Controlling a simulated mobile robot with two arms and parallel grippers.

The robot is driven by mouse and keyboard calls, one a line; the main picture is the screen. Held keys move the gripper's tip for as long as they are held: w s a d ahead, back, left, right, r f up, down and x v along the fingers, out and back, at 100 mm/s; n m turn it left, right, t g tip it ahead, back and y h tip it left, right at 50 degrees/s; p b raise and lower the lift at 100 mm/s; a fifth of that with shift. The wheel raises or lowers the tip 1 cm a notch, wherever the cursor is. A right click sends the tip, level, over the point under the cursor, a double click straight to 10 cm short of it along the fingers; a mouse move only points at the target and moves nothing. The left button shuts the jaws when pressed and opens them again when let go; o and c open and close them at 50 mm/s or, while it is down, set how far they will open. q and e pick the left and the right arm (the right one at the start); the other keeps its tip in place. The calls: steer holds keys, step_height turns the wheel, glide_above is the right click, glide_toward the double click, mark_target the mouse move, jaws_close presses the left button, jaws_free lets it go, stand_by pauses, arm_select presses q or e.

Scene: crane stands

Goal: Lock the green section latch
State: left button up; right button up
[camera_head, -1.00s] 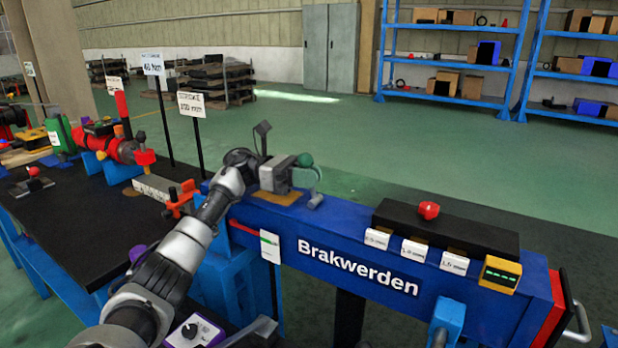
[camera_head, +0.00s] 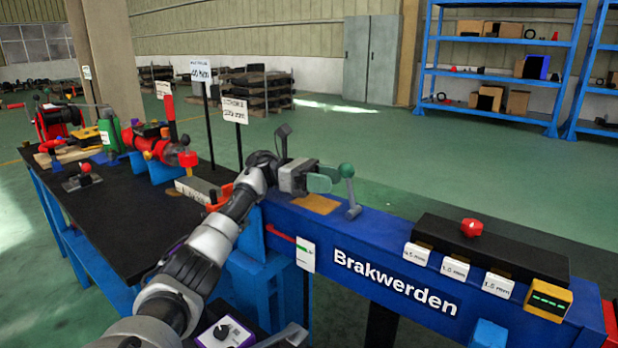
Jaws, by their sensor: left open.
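The green section latch looks like a grey lever with a green ball knob (camera_head: 347,170). It stands nearly upright on top of the blue beam (camera_head: 375,215), above the "Brakwerden" lettering, with its foot near the beam's front edge. My left gripper (camera_head: 330,180) is open, with green fingers pointing right towards the lever. It is just left of the stem, below knob height in the picture, and seems to hold nothing. Whether a fingertip touches the lever I cannot tell. My right gripper is not in view.
A black block with a red knob (camera_head: 471,228) and several white labels sits on the beam's right part, beside a yellow display box (camera_head: 548,300). A black workbench (camera_head: 150,225) with red tools is at left. Sign posts (camera_head: 235,110) stand behind my arm.

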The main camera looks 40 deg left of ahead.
arm_select(q)
steer(key=v, duration=0.6)
steer(key=shift+s+a+r, duration=0.1)
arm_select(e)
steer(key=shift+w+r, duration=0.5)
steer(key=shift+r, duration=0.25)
